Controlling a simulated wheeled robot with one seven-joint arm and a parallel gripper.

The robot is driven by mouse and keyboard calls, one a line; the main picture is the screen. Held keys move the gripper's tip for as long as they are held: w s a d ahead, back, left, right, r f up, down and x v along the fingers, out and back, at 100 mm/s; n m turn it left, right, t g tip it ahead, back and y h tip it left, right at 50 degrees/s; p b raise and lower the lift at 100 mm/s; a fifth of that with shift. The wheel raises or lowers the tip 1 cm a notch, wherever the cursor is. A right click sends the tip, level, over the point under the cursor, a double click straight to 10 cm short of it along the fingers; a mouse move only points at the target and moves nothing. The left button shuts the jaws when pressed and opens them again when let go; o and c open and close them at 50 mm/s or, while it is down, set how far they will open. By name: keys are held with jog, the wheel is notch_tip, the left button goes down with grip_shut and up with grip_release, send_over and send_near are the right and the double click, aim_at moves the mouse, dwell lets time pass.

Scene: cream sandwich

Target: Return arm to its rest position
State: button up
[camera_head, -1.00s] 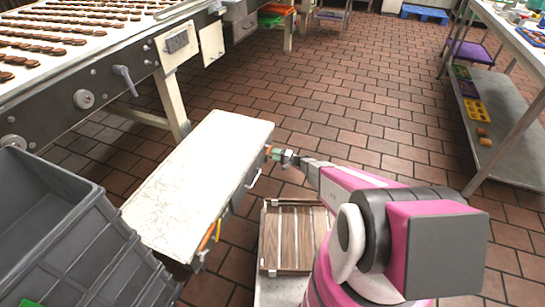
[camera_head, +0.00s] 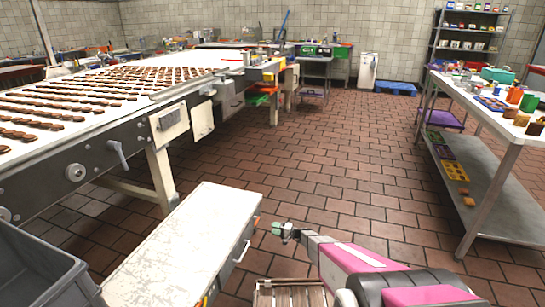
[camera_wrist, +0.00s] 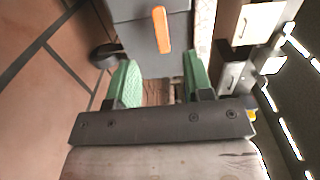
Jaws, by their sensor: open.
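My gripper (camera_head: 283,230) is at the end of my pink and grey arm, low in the head view, just right of the white-topped cabinet (camera_head: 185,245). In the wrist view my gripper (camera_wrist: 160,83) shows two green fingers spread apart with nothing held between them. The lower part of my arm runs out of the head view at the bottom right.
A wooden slatted crate (camera_head: 290,295) lies below my gripper. A conveyor table (camera_head: 60,155) with rows of cookies stands at the left, above a grey bin (camera_head: 40,265). A worktable (camera_head: 490,115) with containers stands at the right. The tiled floor (camera_head: 340,150) between is clear.

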jog(key=s+d+r+n+g+h, duration=0.25)
jog(key=s+r+g+h, duration=0.35)
jog(key=s+r, duration=1)
jog(key=s+d+r+h, duration=0.5)
jog(key=s+d+r, duration=0.2)
jog(key=s+r, duration=0.2)
jog(key=s+d+r+h, duration=0.6)
jog(key=s+r, duration=0.3)
jog(key=r, duration=0.2)
jog(key=shift+s+d+n, duration=0.25)
jog(key=shift+d+n, duration=0.15)
jog(key=shift+n, duration=0.05)
jog(key=shift+r, duration=0.1)
